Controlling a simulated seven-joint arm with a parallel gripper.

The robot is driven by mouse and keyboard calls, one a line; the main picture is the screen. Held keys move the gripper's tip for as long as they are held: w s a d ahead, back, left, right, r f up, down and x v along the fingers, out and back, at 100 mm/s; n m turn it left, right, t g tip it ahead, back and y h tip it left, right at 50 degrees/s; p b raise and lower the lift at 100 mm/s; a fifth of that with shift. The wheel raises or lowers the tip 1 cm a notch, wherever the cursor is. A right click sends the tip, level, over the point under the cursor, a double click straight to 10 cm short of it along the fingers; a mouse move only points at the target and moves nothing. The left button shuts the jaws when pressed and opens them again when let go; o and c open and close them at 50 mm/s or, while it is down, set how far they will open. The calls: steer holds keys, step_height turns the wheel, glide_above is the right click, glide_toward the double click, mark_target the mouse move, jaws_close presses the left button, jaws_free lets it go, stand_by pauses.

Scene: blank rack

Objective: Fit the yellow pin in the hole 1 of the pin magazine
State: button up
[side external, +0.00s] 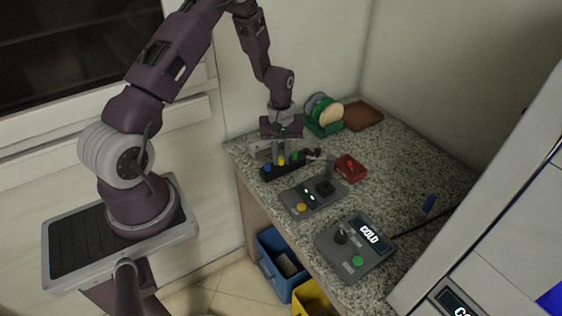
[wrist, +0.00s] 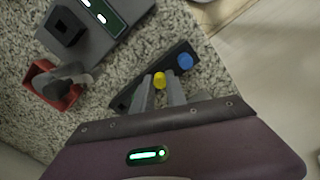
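The yellow pin (side external: 281,161) stands in a dark block (side external: 284,171), between a blue pin (side external: 267,168) and a green pin (side external: 294,155). In the wrist view the yellow pin (wrist: 159,79) shows between the two fingers of my gripper (wrist: 160,88), and the blue pin (wrist: 185,61) stands to the right of it on the block (wrist: 171,71). I cannot tell whether the fingers touch the yellow pin. In the side view my gripper (side external: 280,150) is low over the block. No hole numbers are readable, and I cannot tell whether this block is the pin magazine.
A grey box with lights and a yellow button (side external: 312,194) stands in front of the block. A red tray (side external: 350,169) is to the right. A green rack with discs (side external: 323,126) and a brown tray (side external: 363,115) stand behind. A grey COLD box (side external: 355,247) is nearer the camera.

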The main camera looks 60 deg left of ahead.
mark_target(280, 158)
jaws_close()
step_height(280, 158, up, 9)
steer(key=s+a, duration=0.2)
steer(key=a, duration=0.8)
steer(key=shift+a, duration=0.25)
steer(key=shift+s+f, duration=0.1)
steer(key=shift+f, duration=2.85)
steer(key=shift+f, duration=1.5)
